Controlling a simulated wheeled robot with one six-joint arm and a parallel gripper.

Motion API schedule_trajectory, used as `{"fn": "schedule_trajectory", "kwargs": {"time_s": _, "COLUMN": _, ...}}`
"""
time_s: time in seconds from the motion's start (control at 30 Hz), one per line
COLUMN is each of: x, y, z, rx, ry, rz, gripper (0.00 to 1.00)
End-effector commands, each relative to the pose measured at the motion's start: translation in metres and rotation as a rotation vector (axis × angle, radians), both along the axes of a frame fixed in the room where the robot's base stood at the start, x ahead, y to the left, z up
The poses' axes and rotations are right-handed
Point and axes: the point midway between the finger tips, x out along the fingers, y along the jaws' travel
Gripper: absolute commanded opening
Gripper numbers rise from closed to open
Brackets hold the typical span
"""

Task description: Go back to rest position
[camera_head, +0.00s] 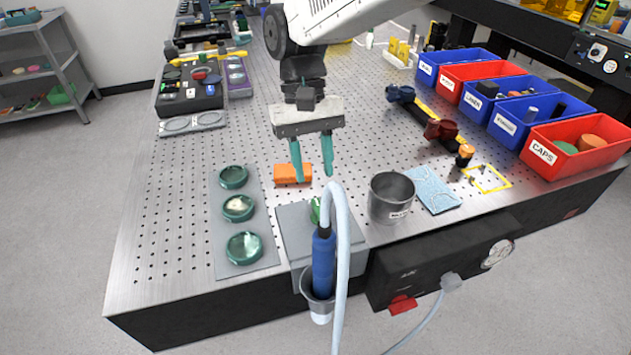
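My gripper (313,178) hangs over the front part of the perforated metal table, its two teal fingers pointing down. The fingers are apart and I see nothing between them. An orange block (291,174) lies on the table just behind and left of the fingertips. A blue-handled tool (323,262) with a pale hose stands in a holder at the front edge, in front of my gripper. A small green part shows behind its top, mostly hidden.
A grey plate (219,262) with several green glass discs lies left. A metal cup (391,197) stands right, beside a light blue cloth (433,189). Red and blue labelled bins (541,153) line the right edge. Bare table (165,230) lies at far left.

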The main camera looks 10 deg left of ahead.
Motion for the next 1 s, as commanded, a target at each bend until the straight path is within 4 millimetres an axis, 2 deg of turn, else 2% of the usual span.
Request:
{"fn": "schedule_trajectory", "kwargs": {"time_s": 0.13, "x": 0.002, "y": 0.001, "z": 0.007, "rx": 0.000, "ry": 0.000, "rz": 0.000, "gripper": 0.36}}
{"fn": "schedule_trajectory", "kwargs": {"time_s": 0.57, "x": 0.003, "y": 0.002, "z": 0.006, "rx": 0.006, "ry": 0.000, "rz": 0.009, "gripper": 0.36}}
{"fn": "schedule_trajectory", "kwargs": {"time_s": 0.67, "x": -0.003, "y": -0.006, "z": -0.007, "rx": 0.001, "ry": 0.010, "rz": 0.038, "gripper": 0.36}}
{"fn": "schedule_trajectory", "kwargs": {"time_s": 0.77, "x": -0.014, "y": -0.034, "z": -0.006, "rx": 0.007, "ry": 0.004, "rz": 0.053, "gripper": 0.36}}
{"fn": "schedule_trajectory", "kwargs": {"time_s": 0.87, "x": -0.019, "y": -0.076, "z": 0.005, "rx": 0.026, "ry": -0.019, "rz": 0.030, "gripper": 0.36}}
{"fn": "schedule_trajectory", "kwargs": {"time_s": 1.0, "x": -0.029, "y": -0.142, "z": 0.024, "rx": 0.061, "ry": -0.069, "rz": -0.030, "gripper": 0.36}}
